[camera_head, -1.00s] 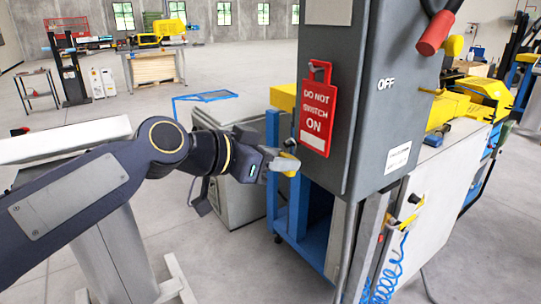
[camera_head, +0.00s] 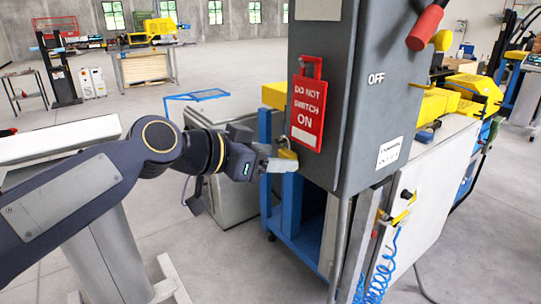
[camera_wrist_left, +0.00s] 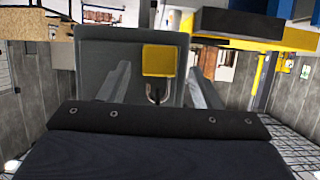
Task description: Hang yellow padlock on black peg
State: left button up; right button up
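The yellow padlock (camera_head: 288,153) is at the lower left of the grey switch box (camera_head: 345,165), below the red tag. In the left wrist view the padlock body (camera_wrist_left: 159,61) is in front of the grey panel, its metal shackle at the picture's lower side. My left gripper (camera_head: 284,164) is close to the box face at the padlock. Its fingers (camera_wrist_left: 160,75) stand apart with gaps visible on both sides of the padlock, so it looks open. My right gripper is not in view.
The red "DO NOT SWITCH ON" tag (camera_head: 307,112) hangs on the box just above the padlock. A red-handled lever (camera_head: 427,27) is on the box's right side. A blue frame (camera_head: 285,205) stands below. Open floor lies behind my left arm.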

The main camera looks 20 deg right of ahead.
pick_arm(q)
jog(key=b+v, duration=0.2)
jog(key=v, duration=0.6)
jog(key=s+a+f+n+t+y, duration=0.25)
jog(key=a+f+n+y, duration=0.2)
jog(key=a+f, duration=0.6)
jog(key=s+a+f+n+g+y, duration=0.1)
jog(key=s+a+f+n+y, duration=0.3)
jog(key=s+a+f+n, duration=0.7)
jog(key=s+a+f, duration=0.6)
jog(key=f, duration=0.3)
jog(key=shift+s+f+g+y, duration=0.15)
jog(key=shift+f+g+y, duration=0.05)
jog(key=shift+g+y, duration=0.15)
